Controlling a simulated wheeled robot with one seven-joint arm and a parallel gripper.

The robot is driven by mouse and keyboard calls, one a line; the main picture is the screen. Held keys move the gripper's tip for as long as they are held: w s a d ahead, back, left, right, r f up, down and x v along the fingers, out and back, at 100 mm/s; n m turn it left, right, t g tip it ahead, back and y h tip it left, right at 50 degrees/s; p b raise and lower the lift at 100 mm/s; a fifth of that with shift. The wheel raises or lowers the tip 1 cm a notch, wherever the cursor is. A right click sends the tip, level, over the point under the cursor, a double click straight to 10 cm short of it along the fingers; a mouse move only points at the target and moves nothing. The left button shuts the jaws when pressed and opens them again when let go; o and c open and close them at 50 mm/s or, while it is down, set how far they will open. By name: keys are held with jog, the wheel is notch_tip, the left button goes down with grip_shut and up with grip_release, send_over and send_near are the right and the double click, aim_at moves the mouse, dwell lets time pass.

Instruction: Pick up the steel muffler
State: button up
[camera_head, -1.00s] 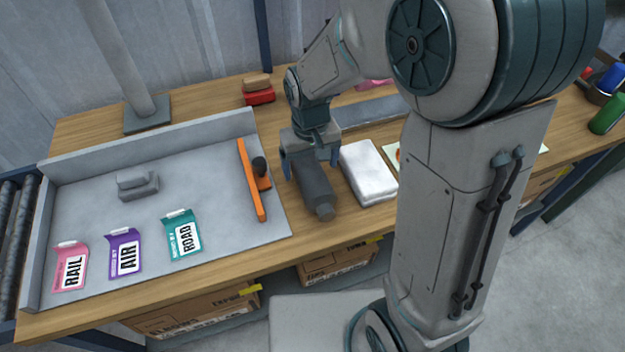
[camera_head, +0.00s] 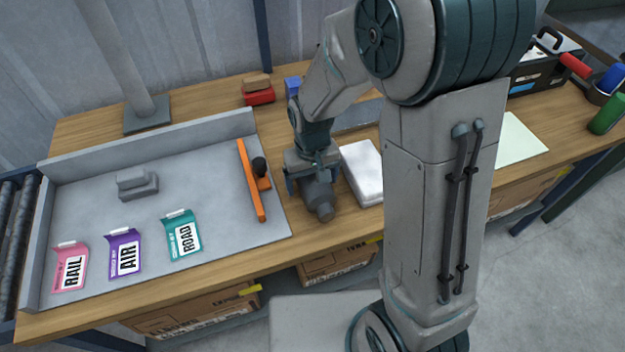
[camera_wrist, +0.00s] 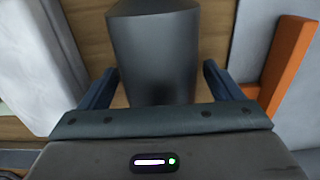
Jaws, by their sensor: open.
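The steel muffler (camera_head: 318,196) is a dark grey cylinder with a narrower end, lying on the wooden table between the grey tray and a white stack. My gripper (camera_head: 314,178) is right over it, pointing down, and hides part of its body. In the wrist view the muffler (camera_wrist: 155,55) stretches between the two blue fingers of my gripper (camera_wrist: 160,88). The fingers are open, one on either side, with a gap showing at both sides. I cannot tell exactly how deep the fingers reach.
The grey tray (camera_head: 95,215) with an orange bar (camera_head: 250,180) and RAIL, AIR and ROAD tags is at left. The white stack (camera_head: 362,170) lies close on the right. Red and blue blocks stand behind. A toolbox (camera_head: 543,62) is at far right.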

jog(key=shift+f, duration=0.2)
dwell(0.3)
jog(key=c, duration=1.4)
jog(key=shift+r, duration=0.15)
